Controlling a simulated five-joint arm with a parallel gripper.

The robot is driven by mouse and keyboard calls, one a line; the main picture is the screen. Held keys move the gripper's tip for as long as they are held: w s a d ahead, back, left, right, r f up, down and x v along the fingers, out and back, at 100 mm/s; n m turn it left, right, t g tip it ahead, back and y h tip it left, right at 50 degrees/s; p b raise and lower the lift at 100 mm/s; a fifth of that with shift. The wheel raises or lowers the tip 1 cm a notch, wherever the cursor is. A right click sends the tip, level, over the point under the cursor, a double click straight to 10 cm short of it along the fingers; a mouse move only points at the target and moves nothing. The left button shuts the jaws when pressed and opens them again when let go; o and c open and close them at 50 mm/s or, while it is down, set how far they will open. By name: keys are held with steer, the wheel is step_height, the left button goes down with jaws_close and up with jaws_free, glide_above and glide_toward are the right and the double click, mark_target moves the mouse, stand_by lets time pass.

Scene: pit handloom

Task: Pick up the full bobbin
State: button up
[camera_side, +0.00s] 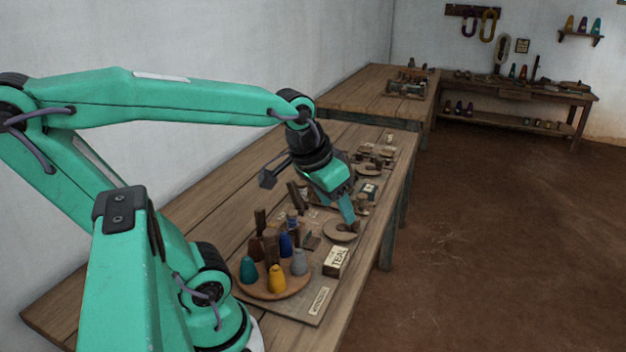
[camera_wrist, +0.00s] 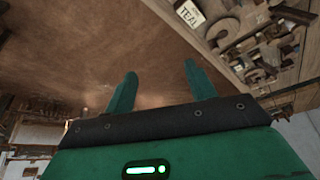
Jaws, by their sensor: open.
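Several bobbins wound with thread stand upright on a round wooden tray (camera_side: 250,288) at the near end of the bench: a teal bobbin (camera_side: 248,270), a yellow bobbin (camera_side: 277,279), a grey bobbin (camera_side: 299,262) and a blue bobbin (camera_side: 285,246). I cannot tell which one counts as the full bobbin. My gripper (camera_side: 347,212) is beyond the tray, pointing down near a round wooden disc (camera_side: 340,231). In the wrist view, my gripper (camera_wrist: 160,70) is open and empty, with no bobbin between its fingers.
A box lettered TEAL (camera_side: 336,262) lies between disc and tray; it also shows in the wrist view (camera_wrist: 190,14). Small wooden parts crowd the bench behind the disc. A labelled board (camera_side: 319,300) lies under the tray. The earth floor (camera_side: 500,250) to the right is clear.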

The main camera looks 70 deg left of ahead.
steer(key=w+a+f+n+g, duration=0.2)
steer(key=w+a+n, duration=0.1)
steer(key=a, duration=0.5)
steer(key=n+g, duration=0.3)
steer(key=n, duration=0.4)
glide_above(292, 212)
steer(key=shift+h, duration=0.3)
step_height(292, 212, down, 10)
steer(key=shift+f, duration=0.15)
steer(key=shift+s+a+f, duration=0.1)
steer(key=shift+a+f, duration=0.05)
steer(key=shift+a, duration=0.1)
steer(key=shift+d+f, duration=0.1)
steer(key=shift+f, duration=1.2)
steer(key=shift+d+f, duration=0.15)
steer(key=shift+f, duration=2.45)
